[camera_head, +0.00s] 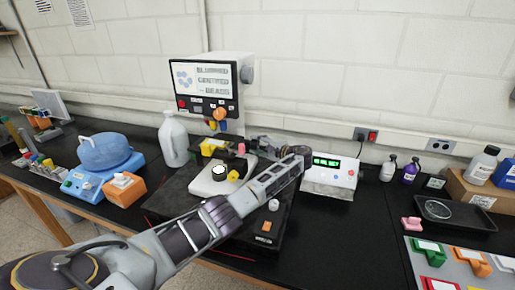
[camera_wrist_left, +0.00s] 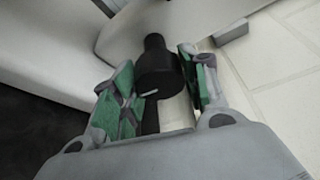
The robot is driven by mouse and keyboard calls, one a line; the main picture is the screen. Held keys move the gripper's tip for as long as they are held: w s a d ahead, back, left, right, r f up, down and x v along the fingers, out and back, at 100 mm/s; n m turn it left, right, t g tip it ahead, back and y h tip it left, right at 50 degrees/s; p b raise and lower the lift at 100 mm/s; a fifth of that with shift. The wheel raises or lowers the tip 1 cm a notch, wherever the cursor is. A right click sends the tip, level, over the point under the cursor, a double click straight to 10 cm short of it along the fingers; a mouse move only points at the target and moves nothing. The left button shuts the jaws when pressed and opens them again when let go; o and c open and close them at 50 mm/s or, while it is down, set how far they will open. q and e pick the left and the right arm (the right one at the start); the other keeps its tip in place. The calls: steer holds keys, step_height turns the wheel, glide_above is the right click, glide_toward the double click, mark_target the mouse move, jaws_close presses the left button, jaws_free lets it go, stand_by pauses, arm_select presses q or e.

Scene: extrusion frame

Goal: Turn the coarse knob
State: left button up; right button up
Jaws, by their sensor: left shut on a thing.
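The coarse knob (camera_wrist_left: 156,78) is a black stepped cylinder with a white mark on its rim, seen in the left wrist view on the side of a pale body. My left gripper (camera_wrist_left: 160,88) has its green-padded fingers on both sides of it and is shut on it. In the head view my left arm reaches from the lower left to the microscope, and the left gripper (camera_head: 262,146) is bent back toward its column. The microscope has a screen head (camera_head: 205,84) and a white stage (camera_head: 208,181). The knob is hidden there. My right gripper is not in view.
A white jug (camera_head: 173,140), a blue bath (camera_head: 98,176) and an orange box (camera_head: 125,188) stand at left. A white meter with a green display (camera_head: 329,176) stands close right of my arm. A black tray (camera_head: 453,215) and bottles are farther right.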

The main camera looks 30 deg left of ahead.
arm_select(q)
steer(key=shift+f, duration=0.1)
steer(key=o, duration=1)
steer(key=shift+d, duration=0.15)
steer(key=shift+s+d+r, duration=0.25)
steer(key=shift+s+d, duration=0.05)
steer(key=shift+d, duration=1.65)
steer(key=shift+s+d+r, duration=0.2)
steer(key=shift+s+d, duration=0.05)
steer(key=shift+d, duration=1.65)
steer(key=shift+s+d+r, duration=0.25)
steer(key=shift+s+d, duration=0.05)
steer(key=shift+d, duration=1.65)
